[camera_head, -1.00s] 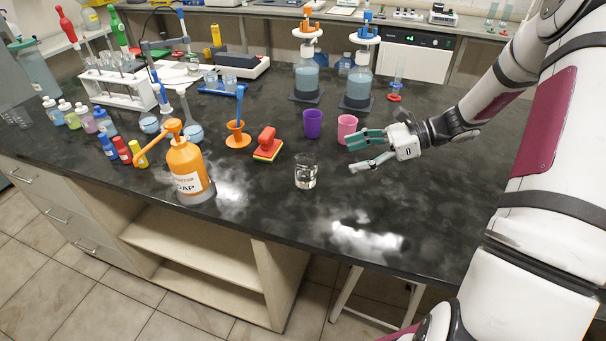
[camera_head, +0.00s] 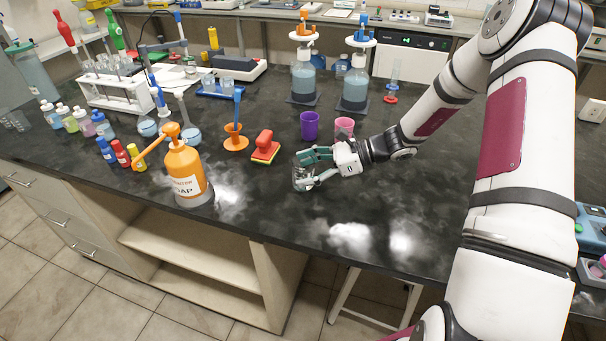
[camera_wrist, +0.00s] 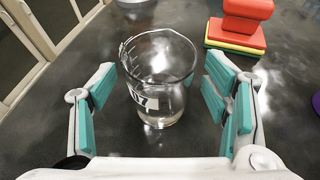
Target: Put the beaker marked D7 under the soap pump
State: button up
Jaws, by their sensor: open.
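A clear glass beaker (camera_wrist: 158,85) stands upright on the dark bench in the wrist view, with a white marking that is partly readable as ending in 7. In the head view the beaker (camera_head: 301,180) is partly hidden by my gripper. My gripper (camera_head: 308,167) is open around the beaker, with a teal-padded finger on each side in the wrist view (camera_wrist: 158,98); gaps show between pads and glass. The orange soap pump bottle (camera_head: 186,174) stands at the bench's front edge to the left, its spout pointing left and toward the front.
Purple (camera_head: 309,125) and pink (camera_head: 344,127) cups stand behind my gripper. Small blue, red and yellow bottles (camera_head: 122,153) stand left of the pump. The front right bench is clear.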

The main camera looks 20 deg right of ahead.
aim_at(293, 163)
jog(key=shift+w+a+f, duration=0.15)
jog(key=shift+a+f, duration=0.1)
jog(key=shift+a, duration=0.25)
jog(key=c, duration=1.5)
jog(key=shift+o, duration=0.2)
jog(key=shift+r, duration=0.2)
jog(key=shift+r, duration=1.65)
jog(key=shift+s+d+r, duration=0.2)
jog(key=shift+s+r, duration=0.05)
jog(key=shift+s, duration=2.4)
jog(key=shift+s+d+r, duration=0.2)
jog(key=shift+s+d, duration=0.05)
jog(key=shift+s, duration=2.35)
jog(key=shift+s+d+r, duration=0.2)
jog(key=shift+s+r, duration=0.05)
jog(key=shift+s, duration=2.4)
